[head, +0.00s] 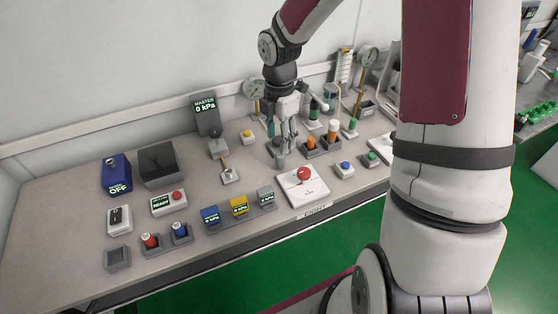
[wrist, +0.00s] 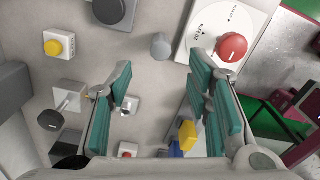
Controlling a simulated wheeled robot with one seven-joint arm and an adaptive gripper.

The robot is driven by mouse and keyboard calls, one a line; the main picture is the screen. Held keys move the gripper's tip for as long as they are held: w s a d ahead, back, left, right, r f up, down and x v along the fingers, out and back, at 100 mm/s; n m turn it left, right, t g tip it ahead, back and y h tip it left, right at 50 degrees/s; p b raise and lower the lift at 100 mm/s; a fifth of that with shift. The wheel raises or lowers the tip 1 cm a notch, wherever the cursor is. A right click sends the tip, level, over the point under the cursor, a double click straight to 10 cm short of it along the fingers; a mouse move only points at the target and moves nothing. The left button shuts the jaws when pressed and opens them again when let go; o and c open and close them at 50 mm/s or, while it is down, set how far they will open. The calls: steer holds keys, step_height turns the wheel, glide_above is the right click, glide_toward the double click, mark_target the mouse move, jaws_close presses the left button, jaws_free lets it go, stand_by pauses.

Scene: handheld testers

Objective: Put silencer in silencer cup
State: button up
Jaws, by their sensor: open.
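My gripper (head: 284,140) is open and points down over the middle of the bench. In the wrist view its teal-padded fingers (wrist: 160,72) stand wide apart with nothing held between them. A small grey upright cylinder (head: 280,160) stands just below the fingers; it also shows in the wrist view (wrist: 161,46), ahead of and between the fingertips, apart from both. It may be the silencer, but no label shows. A dark round piece (wrist: 113,10) lies beyond the left finger. I cannot tell which holder is the silencer cup.
A yellow-button box (head: 247,137) is to the left. Blue, yellow and grey display boxes (head: 239,205) stand nearer.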

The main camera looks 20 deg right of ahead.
mark_target(280, 155)
steer(key=shift+d+f+b, duration=0.1)
steer(key=shift+f+b, duration=0.55)
steer(key=shift+f, duration=3.25)
jaws_close()
